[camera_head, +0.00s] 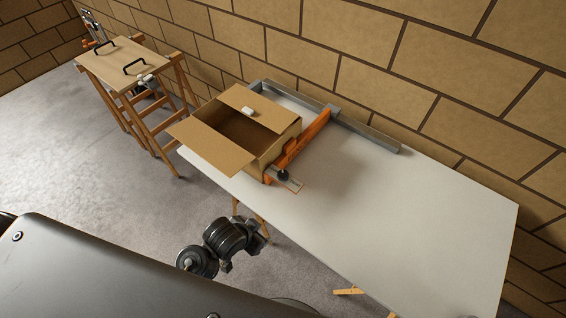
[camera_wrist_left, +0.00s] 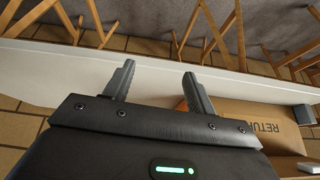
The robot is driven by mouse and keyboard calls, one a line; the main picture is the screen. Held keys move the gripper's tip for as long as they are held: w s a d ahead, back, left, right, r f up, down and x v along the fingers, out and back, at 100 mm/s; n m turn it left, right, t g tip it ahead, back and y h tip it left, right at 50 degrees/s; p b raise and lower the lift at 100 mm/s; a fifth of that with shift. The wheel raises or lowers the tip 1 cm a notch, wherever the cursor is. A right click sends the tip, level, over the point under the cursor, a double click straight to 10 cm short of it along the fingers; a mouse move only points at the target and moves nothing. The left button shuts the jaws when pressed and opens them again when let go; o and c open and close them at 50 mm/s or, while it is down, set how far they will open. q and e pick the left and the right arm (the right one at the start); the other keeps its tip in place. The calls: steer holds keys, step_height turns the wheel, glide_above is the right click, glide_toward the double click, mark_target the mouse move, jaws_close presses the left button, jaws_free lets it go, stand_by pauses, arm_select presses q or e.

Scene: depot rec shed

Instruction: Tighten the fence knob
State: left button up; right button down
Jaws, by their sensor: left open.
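The fence is an orange bar (camera_head: 300,143) lying across the white table top, beside the cardboard box. Its small black knob (camera_head: 283,175) sits on a metal plate at the bar's near end, by the table's front edge. My left gripper (camera_head: 245,247) is in front of the table edge, below and left of the knob and apart from it. In the left wrist view my left gripper (camera_wrist_left: 160,82) has its two fingers spread with nothing between them. A bit of orange shows behind its right finger; the knob cannot be made out there. My right gripper is not in view.
An open cardboard box (camera_head: 228,160) stands left of the fence, with a small white object (camera_head: 248,111) on its flap. A grey rail (camera_head: 362,132) runs along the table's back. The white table (camera_head: 420,215) is clear on the right. A wooden trestle stand (camera_head: 118,62) stands far left.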

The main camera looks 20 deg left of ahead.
arm_select(q)
steer(key=w+d+r+m+t+h+p, duration=0.1)
steer(key=w+d+r+m, duration=0.2)
steer(key=r, duration=0.5)
steer(key=w+d+r+m+h, duration=0.3)
steer(key=d+r+m, duration=0.1)
steer(key=d, duration=0.5)
steer(key=w+d+r+m+h, duration=0.2)
steer(key=w+d+r+m, duration=0.15)
steer(key=d, duration=0.45)
steer(key=m+g+y, duration=0.6)
steer(key=m+y, duration=0.2)
steer(key=m, duration=0.3)
glide_above(283, 174)
steer(key=shift+n, duration=0.25)
step_height(283, 174, down, 10)
steer(key=p, duration=0.2)
steer(key=shift+f+p, duration=0.25)
steer(key=shift+p, duration=0.1)
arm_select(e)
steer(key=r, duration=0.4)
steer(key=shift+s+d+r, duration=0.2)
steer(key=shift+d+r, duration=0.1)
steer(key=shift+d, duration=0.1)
arm_select(q)
steer(key=shift+c, duration=0.2)
